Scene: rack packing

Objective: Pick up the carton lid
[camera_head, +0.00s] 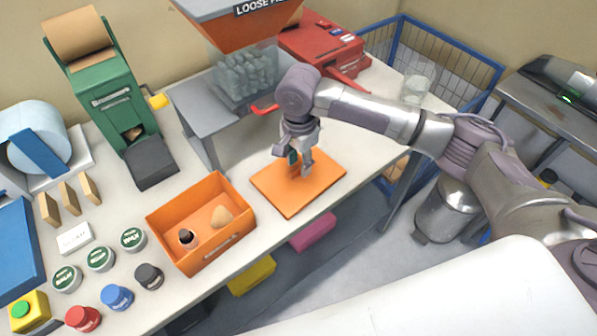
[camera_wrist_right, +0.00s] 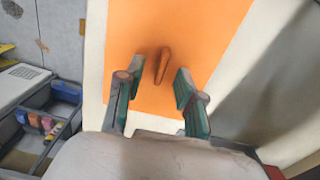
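The carton lid (camera_head: 270,185) is a flat orange panel lying on the white table, right of the open orange carton (camera_head: 170,226). In the right wrist view the lid (camera_wrist_right: 205,35) fills the upper middle, with a small upright orange handle (camera_wrist_right: 162,64) on it. My right gripper (camera_head: 298,168) is above the lid in the head view. In the wrist view its two green-padded fingers (camera_wrist_right: 157,92) are spread apart, with the handle just ahead between them and nothing held. In the head view the handle is mostly hidden by the gripper. My left gripper is not in view.
The carton holds a dark-topped item and a tan item. A dispenser stand (camera_head: 205,125) rises behind the lid. A green dispenser (camera_head: 110,95) stands at the back left. Several tins and jars (camera_head: 100,258) are at the left. The table's front edge is close to the lid.

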